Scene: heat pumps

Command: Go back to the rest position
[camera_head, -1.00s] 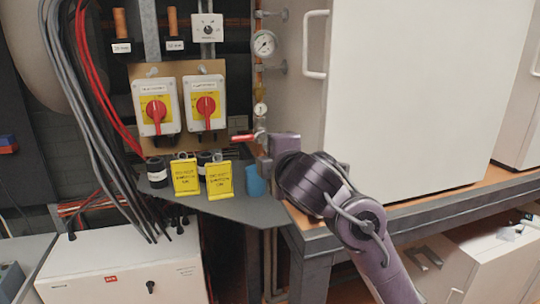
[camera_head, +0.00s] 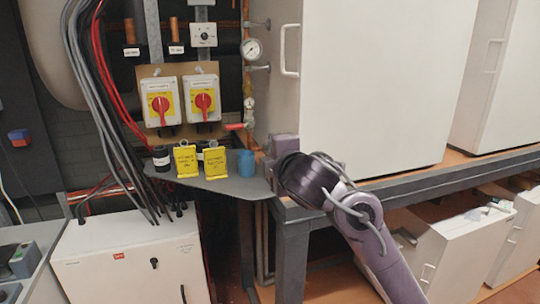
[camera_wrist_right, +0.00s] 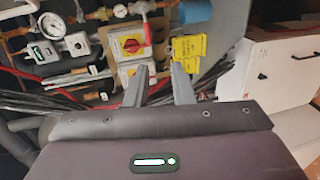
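My right arm comes in from the lower right in the head view. Its gripper (camera_head: 275,148) points away from me beside the small grey shelf, and its fingers are mostly hidden behind the wrist. In the right wrist view, the two fingers (camera_wrist_right: 161,80) stand apart with nothing between them. Two yellow tags (camera_head: 186,161) (camera_head: 216,163) stand on the shelf below two red-and-yellow rotary switches (camera_head: 160,103) (camera_head: 204,98). My left gripper is in neither current view.
A blue cup (camera_head: 246,163) stands on the shelf (camera_head: 232,187) near my right gripper. A red-handled valve (camera_head: 235,127) and a gauge (camera_head: 251,49) sit on the pipe above. A large white cabinet (camera_head: 375,85) on a metal frame stands to the right. Cables hang at the left.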

